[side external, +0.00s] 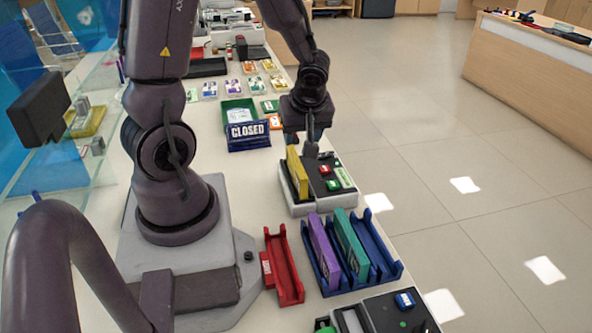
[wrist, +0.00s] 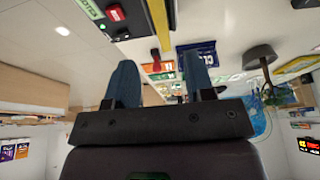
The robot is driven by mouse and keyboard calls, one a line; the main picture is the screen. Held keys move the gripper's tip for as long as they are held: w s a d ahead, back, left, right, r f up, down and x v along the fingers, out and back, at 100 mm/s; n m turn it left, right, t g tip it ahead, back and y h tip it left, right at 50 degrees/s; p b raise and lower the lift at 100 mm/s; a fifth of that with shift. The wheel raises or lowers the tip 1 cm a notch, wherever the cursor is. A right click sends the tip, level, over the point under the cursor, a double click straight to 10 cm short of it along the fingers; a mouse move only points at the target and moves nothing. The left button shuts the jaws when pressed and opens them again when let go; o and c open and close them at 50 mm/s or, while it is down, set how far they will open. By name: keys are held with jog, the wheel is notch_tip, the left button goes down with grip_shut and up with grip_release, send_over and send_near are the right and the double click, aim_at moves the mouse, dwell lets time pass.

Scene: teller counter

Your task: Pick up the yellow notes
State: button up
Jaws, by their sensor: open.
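The yellow notes (side external: 297,172) are a bundle standing on edge in the left part of a grey and black counting machine (side external: 305,205). They also show at the top of the wrist view (wrist: 158,18), beyond the fingers. My gripper (side external: 302,144) is above the machine, pointing down, with its fingertips close to the top of the notes. In the wrist view my gripper (wrist: 160,75) shows two blue-grey fingers spread apart with nothing held between them. I cannot tell whether a finger touches the notes.
A blue rack (side external: 388,262) holds a purple bundle (side external: 323,250) and a teal bundle (side external: 351,247). An empty red tray (side external: 285,268) lies left of it. A blue CLOSED sign (side external: 248,136) and green tray stand behind. Another machine (side external: 395,312) is at the front.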

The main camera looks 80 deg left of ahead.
aim_at(297, 161)
jog(key=shift+x, duration=6.15)
jog(key=shift+d, duration=0.1)
grip_shut()
